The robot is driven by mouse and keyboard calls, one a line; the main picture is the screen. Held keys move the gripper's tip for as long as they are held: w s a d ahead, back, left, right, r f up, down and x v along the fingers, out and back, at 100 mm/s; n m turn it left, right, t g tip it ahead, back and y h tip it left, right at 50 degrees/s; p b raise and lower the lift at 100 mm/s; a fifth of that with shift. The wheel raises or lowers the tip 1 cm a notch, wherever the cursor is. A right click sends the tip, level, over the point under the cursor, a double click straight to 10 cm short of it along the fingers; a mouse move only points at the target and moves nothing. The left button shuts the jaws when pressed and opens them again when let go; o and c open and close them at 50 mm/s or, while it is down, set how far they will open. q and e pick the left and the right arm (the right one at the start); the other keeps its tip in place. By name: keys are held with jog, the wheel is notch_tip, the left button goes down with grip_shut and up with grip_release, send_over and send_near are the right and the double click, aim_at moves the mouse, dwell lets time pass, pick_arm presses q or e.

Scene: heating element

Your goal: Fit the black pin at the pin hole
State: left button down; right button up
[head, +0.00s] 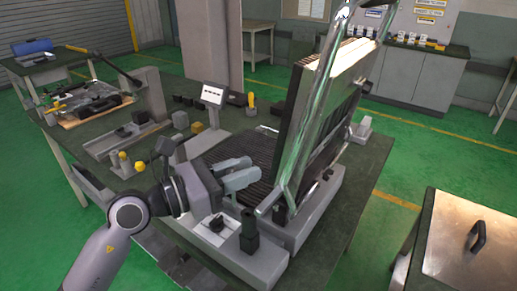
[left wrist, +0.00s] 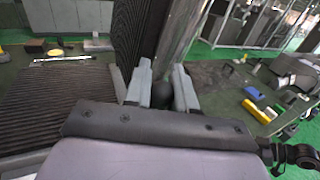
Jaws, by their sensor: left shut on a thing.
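My left gripper (head: 255,175) reaches in from the left, its two grey fingers pointing right toward the lower part of the shiny metal bar (head: 305,125). In the left wrist view, the fingers (left wrist: 162,92) are close together around a dark rounded thing (left wrist: 163,95), which looks like the black pin. The fingers hide most of it, and in the head view I cannot make it out. The metal bar (left wrist: 180,35) rises just beyond the fingertips; I cannot tell whether they touch. I cannot make out the pin hole. My right gripper is not in view.
The large slatted panel (head: 335,95) leans up from a grey base (head: 310,215). A dark upright post (head: 249,232) stands below my left gripper. Knobs, blocks and a small sign (head: 213,95) crowd the bench behind. A metal-topped table (head: 470,240) is at right.

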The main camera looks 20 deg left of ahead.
pick_arm(q)
jog(key=shift+m+g+h, duration=0.6)
jog(key=shift+g, duration=0.1)
jog(key=r, duration=0.1)
jog(key=w+d+r, duration=0.1)
jog(key=d+r, duration=0.1)
jog(key=r, duration=0.1)
jog(key=shift+w+d, duration=0.2)
jog(key=shift+w, duration=0.05)
jog(key=shift+f, duration=0.1)
notch_tip(320, 180, down, 6)
jog(key=b, duration=0.4)
jog(key=shift+r+b, duration=0.2)
jog(key=shift+b, duration=0.2)
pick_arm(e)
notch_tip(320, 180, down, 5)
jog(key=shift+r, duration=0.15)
pick_arm(q)
jog(key=shift+p, duration=0.3)
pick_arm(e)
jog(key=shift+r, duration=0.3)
pick_arm(q)
jog(key=shift+f+b, duration=1.45)
jog(key=shift+f, duration=0.35)
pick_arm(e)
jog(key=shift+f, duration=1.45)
pick_arm(q)
jog(key=shift+r, duration=0.1)
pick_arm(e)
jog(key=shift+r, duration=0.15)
